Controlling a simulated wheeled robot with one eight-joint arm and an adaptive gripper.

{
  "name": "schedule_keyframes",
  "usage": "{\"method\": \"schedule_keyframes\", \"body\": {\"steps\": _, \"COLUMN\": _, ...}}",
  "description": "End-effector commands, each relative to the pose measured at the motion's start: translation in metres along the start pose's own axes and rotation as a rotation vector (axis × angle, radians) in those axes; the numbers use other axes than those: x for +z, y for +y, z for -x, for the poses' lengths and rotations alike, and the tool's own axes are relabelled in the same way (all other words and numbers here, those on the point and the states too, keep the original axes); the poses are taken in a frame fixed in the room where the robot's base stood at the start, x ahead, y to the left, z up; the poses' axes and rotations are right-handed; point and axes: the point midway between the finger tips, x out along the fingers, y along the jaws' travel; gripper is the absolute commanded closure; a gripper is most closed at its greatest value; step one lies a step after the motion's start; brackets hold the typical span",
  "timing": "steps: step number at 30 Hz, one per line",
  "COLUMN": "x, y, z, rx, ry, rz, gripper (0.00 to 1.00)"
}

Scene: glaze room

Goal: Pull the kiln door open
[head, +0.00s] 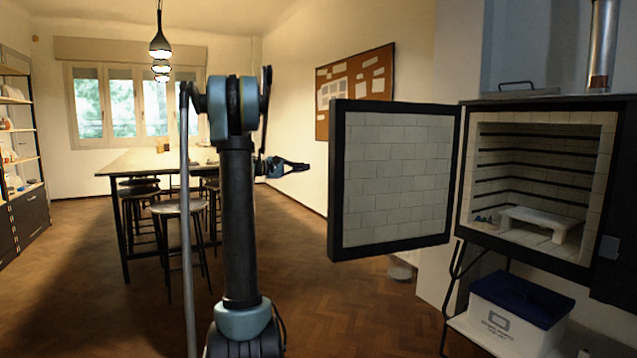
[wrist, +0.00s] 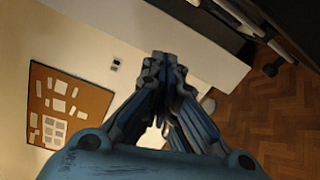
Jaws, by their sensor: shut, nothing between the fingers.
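The kiln door (head: 395,182) stands wide open in the head view, swung out to the left of the kiln. Its brick-lined inner face in a dark frame faces me. The kiln (head: 609,160) is at the right, with its pale brick chamber and a small white shelf (head: 540,219) inside showing. My gripper (head: 306,167) is left of the door's free edge, apart from it in the picture. In the wrist view my gripper (wrist: 164,62) has its fingers together with nothing between them. The door's handle is not visible in the head view.
A white bin with a blue lid (head: 520,299) sits beneath the kiln. A long table (head: 140,160) with stools (head: 180,207) stands at the left, and shelves (head: 20,150) line the far left. A cork board (head: 355,90) hangs behind the door. Wooden floor (head: 310,300) is clear in front.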

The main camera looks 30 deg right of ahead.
Motion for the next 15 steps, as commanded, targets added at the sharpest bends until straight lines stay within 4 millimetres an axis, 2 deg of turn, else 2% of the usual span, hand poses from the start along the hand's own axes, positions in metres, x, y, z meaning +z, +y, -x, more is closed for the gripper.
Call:
{"method": "schedule_keyframes", "body": {"steps": 1, "x": 0.003, "y": -0.012, "z": 0.010, "rx": 0.020, "ry": 0.035, "rz": -0.055, "gripper": 1.00}}
{"method": "schedule_keyframes", "body": {"steps": 3, "x": 0.006, "y": -0.025, "z": 0.021, "rx": 0.044, "ry": 0.078, "rz": -0.131, "gripper": 1.00}}
{"method": "schedule_keyframes", "body": {"steps": 7, "x": 0.011, "y": -0.040, "z": 0.035, "rx": 0.067, "ry": 0.136, "rz": -0.226, "gripper": 1.00}}
{"method": "schedule_keyframes", "body": {"steps": 11, "x": 0.012, "y": -0.046, "z": 0.038, "rx": 0.075, "ry": 0.158, "rz": -0.264, "gripper": 1.00}}
{"method": "schedule_keyframes", "body": {"steps": 15, "x": 0.011, "y": -0.045, "z": 0.029, "rx": 0.075, "ry": 0.159, "rz": -0.267, "gripper": 1.00}}
